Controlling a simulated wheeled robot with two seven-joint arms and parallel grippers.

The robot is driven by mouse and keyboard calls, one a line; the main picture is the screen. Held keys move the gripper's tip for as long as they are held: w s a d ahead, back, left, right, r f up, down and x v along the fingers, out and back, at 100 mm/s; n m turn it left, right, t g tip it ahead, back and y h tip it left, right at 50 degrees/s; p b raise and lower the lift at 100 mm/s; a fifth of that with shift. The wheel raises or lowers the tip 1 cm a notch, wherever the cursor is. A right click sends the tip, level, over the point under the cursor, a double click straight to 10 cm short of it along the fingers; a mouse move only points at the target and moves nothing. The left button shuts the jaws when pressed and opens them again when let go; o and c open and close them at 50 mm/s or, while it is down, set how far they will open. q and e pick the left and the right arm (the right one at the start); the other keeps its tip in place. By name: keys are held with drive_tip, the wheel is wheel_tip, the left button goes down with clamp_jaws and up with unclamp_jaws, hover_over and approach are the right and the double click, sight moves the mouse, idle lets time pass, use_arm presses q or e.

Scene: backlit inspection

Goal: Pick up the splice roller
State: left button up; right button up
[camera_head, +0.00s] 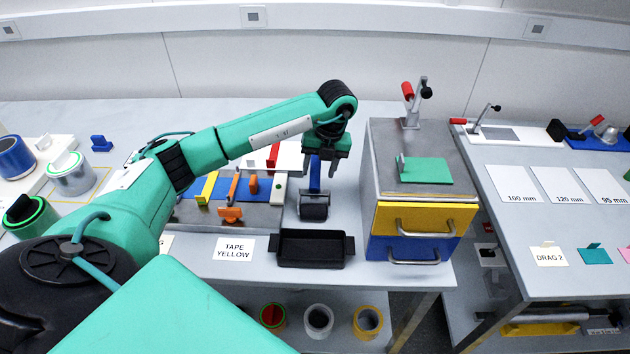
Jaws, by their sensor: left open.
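The splice roller (314,207), a dark roller with an upright blue handle (315,174), stands on the grey table right of the tool board. My left gripper (322,168) points down from the green arm, right over the roller. Its jaws are open, and the top of the blue handle shows between or just behind the fingers. I cannot tell whether they touch it. The gripper partly hides the handle's top. My right gripper is out of view.
A tool board (190,213) with coloured tools lies left of the roller. A black tray (312,262) is in front of it. A drawer cabinet (372,160) with yellow and blue drawers stands close on the right. A label reads TAPE YELLOW (234,248).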

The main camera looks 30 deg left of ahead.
sight(316, 171)
use_arm(q)
drive_tip(key=f, duration=0.2)
drive_tip(key=s+f+p, duration=0.1)
drive_tip(key=shift+a+f, duration=0.15)
drive_tip(key=shift+a, duration=0.25)
drive_tip(key=shift+f, duration=0.5)
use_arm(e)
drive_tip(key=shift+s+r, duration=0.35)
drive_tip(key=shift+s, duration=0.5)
use_arm(q)
drive_tip(key=c, duration=0.9)
drive_tip(key=shift+c, duration=0.8)
drive_tip(key=shift+a, duration=0.1)
